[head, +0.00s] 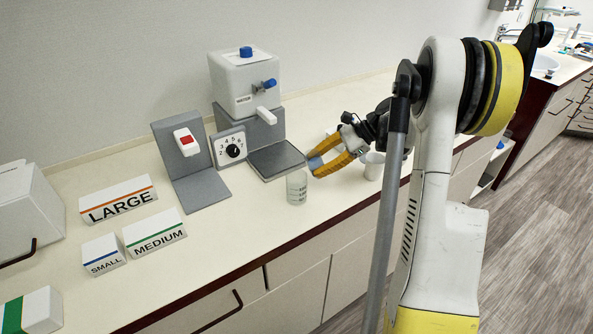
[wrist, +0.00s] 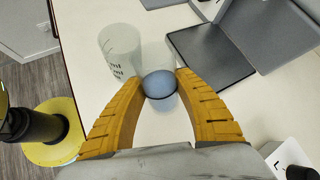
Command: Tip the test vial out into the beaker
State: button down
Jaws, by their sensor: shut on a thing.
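My gripper (head: 315,162) is shut on the test vial (wrist: 159,86), whose rounded bluish-grey end shows between the yellow fingertips in the wrist view. The rest of the vial is hard to make out, and I cannot tell its tilt. In the head view the vial is only a small bluish patch between the fingers. The clear beaker (head: 297,187) with dark graduation marks stands upright on the counter, just below and left of the fingertips. In the wrist view the beaker (wrist: 119,55) is at the upper left, apart from the fingers.
A grey plate (head: 276,160) lies before the white water dispenser (head: 245,85). A white cup (head: 373,166) stands near my arm. A dial box (head: 231,148), a grey stand with a red switch (head: 187,140) and size signs (head: 118,205) are left. The counter's front edge is close to the beaker.

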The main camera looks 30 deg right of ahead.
aim_at(313, 154)
jog(key=shift+s+a+r+h+p, duration=0.15)
jog(key=shift+a+r+h+p, duration=0.15)
jog(key=shift+r+h+p, duration=0.15)
jog(key=r+p, duration=0.1)
jog(key=p, duration=0.1)
jog(key=a+r+h+p, duration=0.1)
jog(key=r, duration=0.1)
jog(key=shift+s+r+n+p, duration=0.1)
jog(key=shift+r+n+p, duration=0.2)
jog(key=shift+n+p, duration=0.1)
jog(key=shift+f+h, duration=0.5)
jog(key=shift+h, duration=0.05)
jog(key=shift+f+t+h, duration=0.1)
jog(key=shift+t+h, duration=0.2)
jog(key=shift+r+n+h+p, duration=0.4)
jog(key=shift+n+h+p, duration=0.1)
jog(key=shift+h+p, duration=0.3)
jog(key=shift+f+n+t+h, duration=0.3)
jog(key=shift+f+t+h, duration=0.1)
jog(key=shift+h, duration=0.3)
jog(key=shift+r+n+h+p, duration=0.3)
jog(key=shift+r+h+p, duration=0.15)
jog(key=shift+h, duration=0.25)
dwell(0.5)
jog(key=shift+s+a+r+t+h, duration=0.15)
jog(key=shift+a+r+t+h, duration=0.35)
jog(key=shift+h, duration=0.3)
dwell(0.7)
